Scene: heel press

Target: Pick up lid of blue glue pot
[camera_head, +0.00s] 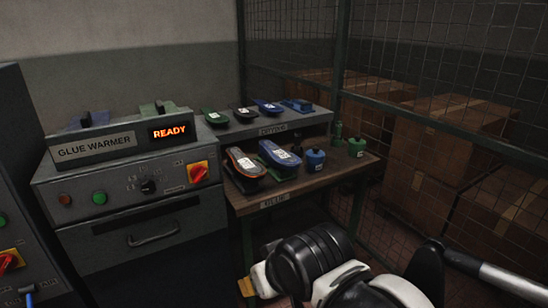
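The blue glue pot (314,163) stands upright at the right part of the wooden bench top, beside a shoe form with a blue upper. Its lid (315,152) appears as a darker blue cap sitting on top of the pot. A similar green pot (356,148) stands to its right, near the bench's right edge. My black and white arm links cross the bottom of the picture, in front of and below the bench. I cannot make out my gripper's fingers, and nothing of mine touches the pots.
Several shoes lie on the bench (290,189) and on the grey raised shelf (262,127) behind. A small green bottle (338,134) stands behind the pots. A wire mesh fence (425,70) closes the right side, with cardboard boxes (430,150) beyond. The glue warmer (142,222) is at left.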

